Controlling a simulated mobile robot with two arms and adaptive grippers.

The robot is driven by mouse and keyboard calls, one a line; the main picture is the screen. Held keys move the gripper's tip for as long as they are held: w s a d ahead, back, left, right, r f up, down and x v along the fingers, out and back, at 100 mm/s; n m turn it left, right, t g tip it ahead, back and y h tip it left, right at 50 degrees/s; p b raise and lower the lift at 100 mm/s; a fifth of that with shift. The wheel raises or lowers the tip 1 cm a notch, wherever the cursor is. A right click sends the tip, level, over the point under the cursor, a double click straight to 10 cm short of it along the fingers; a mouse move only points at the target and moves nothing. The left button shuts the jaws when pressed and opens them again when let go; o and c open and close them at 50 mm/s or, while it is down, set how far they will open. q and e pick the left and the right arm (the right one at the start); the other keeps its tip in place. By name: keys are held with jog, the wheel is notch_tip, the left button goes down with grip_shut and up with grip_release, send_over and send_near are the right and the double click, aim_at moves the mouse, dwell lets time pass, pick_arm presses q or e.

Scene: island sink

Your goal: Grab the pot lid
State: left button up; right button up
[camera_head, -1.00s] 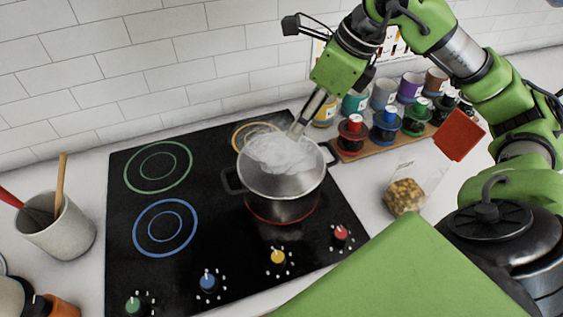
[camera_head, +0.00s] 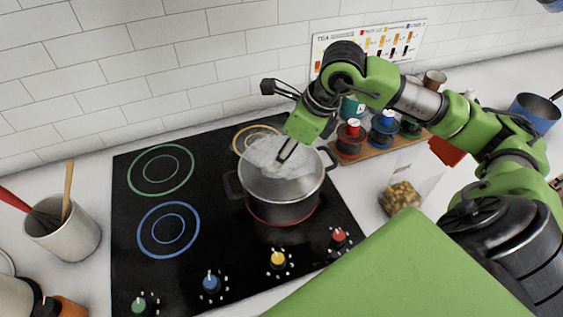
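A grey metal pot (camera_head: 283,211) stands on the red-ringed burner at the front right of the black cooktop. A whitish, translucent patch (camera_head: 262,154) shows over its mouth; I cannot tell whether it is steam or a glass lid. No separate lid is clear to me. My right gripper (camera_head: 287,150) comes down from above, with its dark fingers over the pot's mouth. The fingers look close together, but I cannot tell whether they hold anything. My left gripper is not in view.
A utensil crock (camera_head: 63,236) stands left of the cooktop (camera_head: 205,190). The two left burners are bare.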

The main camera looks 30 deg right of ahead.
grip_shut()
jog(key=shift+r, duration=0.2)
jog(key=shift+w+r, duration=0.1)
jog(key=shift+r, duration=0.55)
jog(key=s+a+r+b, duration=0.1)
jog(key=s+a+r, duration=0.1)
jog(key=s+r, duration=0.3)
jog(key=s+a+r+b, duration=0.2)
jog(key=s+a+r, duration=0.1)
jog(key=s+r, duration=0.3)
jog(key=shift+s+a+r+b, duration=0.2)
jog(key=shift+s+a+b, duration=0.15)
jog(key=shift+s, duration=0.6)
